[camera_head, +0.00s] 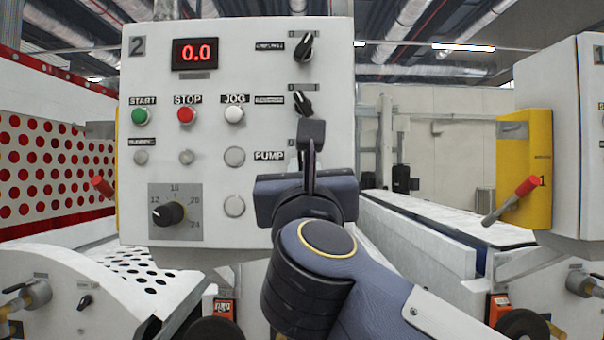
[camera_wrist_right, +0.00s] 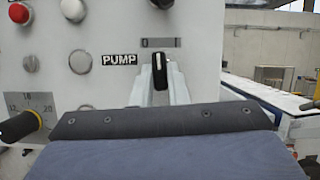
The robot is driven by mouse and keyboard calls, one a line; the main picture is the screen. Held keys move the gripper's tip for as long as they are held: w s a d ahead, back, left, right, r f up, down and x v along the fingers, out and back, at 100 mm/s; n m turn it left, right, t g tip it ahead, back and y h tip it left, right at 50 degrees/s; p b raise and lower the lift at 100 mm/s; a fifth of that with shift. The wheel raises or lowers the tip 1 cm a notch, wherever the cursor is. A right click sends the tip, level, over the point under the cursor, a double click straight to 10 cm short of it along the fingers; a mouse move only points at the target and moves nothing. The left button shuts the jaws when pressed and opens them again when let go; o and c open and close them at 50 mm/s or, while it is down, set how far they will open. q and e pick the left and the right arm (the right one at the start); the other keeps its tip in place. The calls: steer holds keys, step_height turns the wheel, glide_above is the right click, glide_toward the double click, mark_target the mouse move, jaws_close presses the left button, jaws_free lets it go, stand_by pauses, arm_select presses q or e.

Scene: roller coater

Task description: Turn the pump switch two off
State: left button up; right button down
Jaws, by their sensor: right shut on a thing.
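The control panel (camera_head: 215,215) marked 2 stands in front of me. In the right wrist view, the black pump switch (camera_wrist_right: 160,72) is right of the PUMP label (camera_wrist_right: 119,59) and below a small 0 plate (camera_wrist_right: 160,43). Its white mark is at the top and the knob looks close to upright. My right gripper (camera_head: 311,140) is at the panel, its fingers (camera_wrist_right: 165,85) shut on the knob's sides. In the head view the gripper hides most of the switch beside the PUMP label (camera_head: 269,156). My left gripper is not in view.
Two other black selector knobs, an upper one (camera_head: 304,46) and a lower one (camera_head: 302,103), sit above the gripper. START (camera_head: 140,116), STOP (camera_head: 186,114) and JOG (camera_head: 234,114) buttons and a dial (camera_head: 168,214) are to its left. Another panel (camera_head: 565,140) stands at right.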

steer(key=shift+d+r+n+g+y+p, duration=0.15)
steer(key=shift+n+y+p, duration=0.3)
steer(key=shift+n, duration=0.75)
steer(key=shift+f+n+g+y+p, duration=0.1)
steer(key=shift+n+y+p, duration=0.2)
steer(key=shift+n+y, duration=0.65)
steer(key=shift+d+r+n+g+y+p, duration=0.15)
steer(key=shift+n+y+p, duration=0.2)
steer(key=shift+n, duration=1.1)
steer(key=shift+a+f+n, duration=0.1)
steer(key=shift+n, duration=0.2)
steer(key=c, duration=1.4)
jaws_free()
steer(key=shift+c, duration=0.2)
